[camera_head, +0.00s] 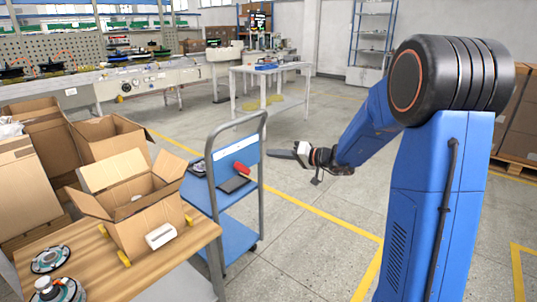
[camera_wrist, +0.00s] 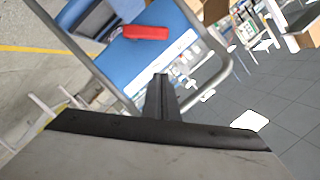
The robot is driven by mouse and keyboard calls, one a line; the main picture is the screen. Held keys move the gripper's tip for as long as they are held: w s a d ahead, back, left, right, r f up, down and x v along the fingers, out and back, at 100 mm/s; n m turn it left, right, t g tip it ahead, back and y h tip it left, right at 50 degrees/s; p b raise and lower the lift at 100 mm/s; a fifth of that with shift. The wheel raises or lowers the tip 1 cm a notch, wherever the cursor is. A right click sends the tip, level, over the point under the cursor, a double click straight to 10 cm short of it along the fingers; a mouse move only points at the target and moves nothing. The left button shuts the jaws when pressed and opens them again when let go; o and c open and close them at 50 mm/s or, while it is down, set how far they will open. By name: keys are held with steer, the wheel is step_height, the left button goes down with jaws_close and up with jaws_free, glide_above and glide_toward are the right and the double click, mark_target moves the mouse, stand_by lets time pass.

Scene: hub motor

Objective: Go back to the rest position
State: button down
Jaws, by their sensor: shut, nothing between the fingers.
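My gripper (camera_head: 284,152) shows in the head view at the end of my blue arm, in the air just right of the blue trolley (camera_head: 244,257). Its fingers point left toward the trolley's rail. In the wrist view the fingers of my gripper (camera_wrist: 161,80) are together, with nothing between them. The trolley's blue top (camera_wrist: 165,63) lies beyond them, with a red object (camera_wrist: 146,32) on it. My gripper appears apart from the trolley, though the exact gap is hard to judge.
The red object (camera_head: 242,169) and a dark item (camera_head: 234,185) rest on the trolley. A wooden table (camera_head: 200,232) at lower left bears an open cardboard box (camera_head: 147,222) and round motor parts (camera_head: 50,259). A white table (camera_head: 270,89) stands behind. Floor around the yellow lines is clear.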

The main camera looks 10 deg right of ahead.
stand_by(0.3)
steer(key=s+a+n+g+h, duration=0.1)
steer(key=s+a+g, duration=0.3)
steer(key=s, duration=0.9)
steer(key=s+a+n+g+h, duration=0.2)
steer(key=s+a+g, duration=0.15)
steer(key=s, duration=0.95)
steer(key=s+d+f+m+h, duration=0.1)
steer(key=s+d+h, duration=0.3)
steer(key=s, duration=0.5)
steer(key=s+d+f+m+t+h, duration=0.1)
steer(key=s+d+f+h, duration=0.1)
steer(key=s+d+h, duration=0.2)
steer(key=s+d, duration=0.3)
steer(key=s, duration=0.3)
steer(key=shift+s+d+h, duration=0.25)
steer(key=shift+d+h, duration=0.15)
